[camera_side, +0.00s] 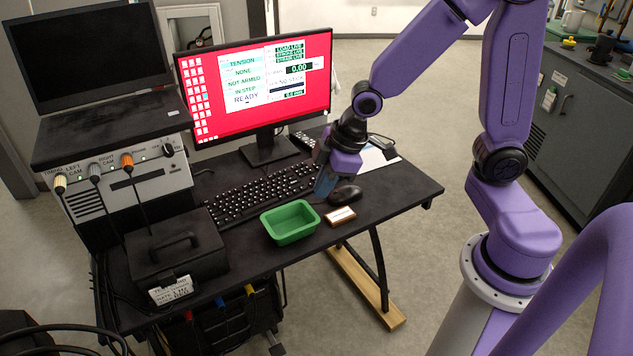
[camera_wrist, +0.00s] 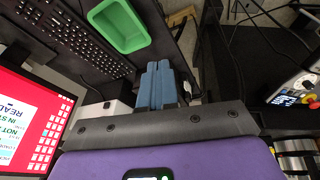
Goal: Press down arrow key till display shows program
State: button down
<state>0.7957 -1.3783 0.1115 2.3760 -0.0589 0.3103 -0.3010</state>
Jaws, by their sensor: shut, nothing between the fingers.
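The black keyboard (camera_side: 250,198) lies on the desk in front of the monitor. It also shows at the upper left of the wrist view (camera_wrist: 72,32). Single keys, the down arrow included, are too small to make out. The monitor (camera_side: 318,92) has a red screen with a panel reading TENSION, NONE, NOT ARMED, IN STEP, READY, and a 0.00 value; I read no "program" on it. My gripper (camera_side: 325,188) points down by the keyboard's right end, left of the mouse. Its blue fingers (camera_wrist: 155,82) are shut and empty. I cannot tell whether the tips touch a key.
A green tray (camera_side: 266,225) and a small white-topped block (camera_side: 341,216) sit at the desk's front. The black mouse (camera_side: 345,193) is close to my fingers. A black case (camera_side: 200,250) stands at the left.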

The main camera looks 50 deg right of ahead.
jog(key=w+d+f+m+t+h, duration=0.1)
jog(key=w+d+f+t, duration=0.2)
jog(key=w+d, duration=0.6)
jog(key=w+d+f+m+t+h, duration=0.1)
jog(key=w+d+f+t, duration=0.1)
jog(key=w+d+f, duration=0.4)
jog(key=w+d, duration=0.3)
jog(key=d, duration=0.3)
jog(key=shift+w+f+t, duration=0.2)
jog(key=shift+w+t, duration=0.2)
jog(key=shift+d+f, duration=0.1)
jog(key=shift+f, duration=4.3)
jog(key=shift+f, duration=0.2)
jog(key=shift+f, duration=0.2)
